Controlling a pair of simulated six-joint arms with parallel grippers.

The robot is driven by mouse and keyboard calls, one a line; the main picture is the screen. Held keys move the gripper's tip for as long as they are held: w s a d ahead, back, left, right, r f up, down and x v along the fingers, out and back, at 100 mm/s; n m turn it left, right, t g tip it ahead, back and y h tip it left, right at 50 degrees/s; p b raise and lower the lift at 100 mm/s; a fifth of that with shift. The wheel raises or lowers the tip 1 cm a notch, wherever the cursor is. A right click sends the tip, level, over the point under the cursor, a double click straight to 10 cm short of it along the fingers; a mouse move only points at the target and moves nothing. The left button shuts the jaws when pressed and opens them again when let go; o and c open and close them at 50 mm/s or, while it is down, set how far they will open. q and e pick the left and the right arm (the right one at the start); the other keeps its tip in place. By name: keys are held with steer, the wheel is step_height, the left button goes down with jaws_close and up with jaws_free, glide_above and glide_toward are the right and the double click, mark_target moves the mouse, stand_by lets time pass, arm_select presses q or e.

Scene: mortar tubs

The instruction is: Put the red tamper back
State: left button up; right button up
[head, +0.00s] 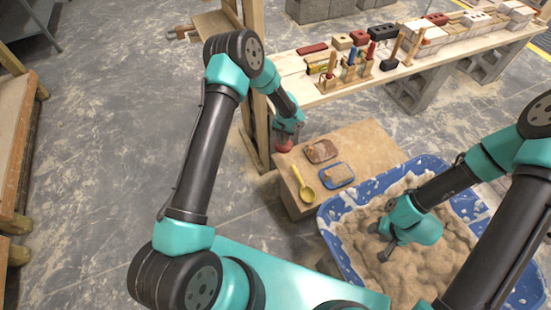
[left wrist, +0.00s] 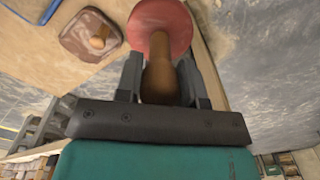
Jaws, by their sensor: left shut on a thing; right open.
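The red tamper has a round red head (head: 284,147) and a brown wooden handle. In the left wrist view its red head (left wrist: 165,22) is at the top, with the handle (left wrist: 159,80) between the fingers. My left gripper (head: 287,134) is shut on the handle, close to the left edge of the small wooden table. I cannot tell whether the head touches the table. My right gripper (head: 379,242) is open and empty over the sand, at or just above it.
The small table (head: 366,139) holds a brown square dish (head: 320,151), a blue-rimmed dish (head: 337,175) and a yellow scoop (head: 303,186). A blue tub (head: 330,237) of sand stands in front. A long bench behind carries a tool rack (head: 341,80), bricks and blocks. A wooden post (head: 258,120) stands beside my left arm.

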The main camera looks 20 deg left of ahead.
arm_select(q)
steer(key=w+f, duration=0.4)
steer(key=f, duration=0.1)
steer(key=shift+w+d+f, duration=0.15)
steer(key=shift+w+d, duration=0.05)
steer(key=shift+f, duration=0.1)
step_height(320, 180, down, 6)
stand_by(0.4)
steer(key=shift+f, duration=1.9)
steer(key=shift+f, duration=0.15)
steer(key=o, duration=0.9)
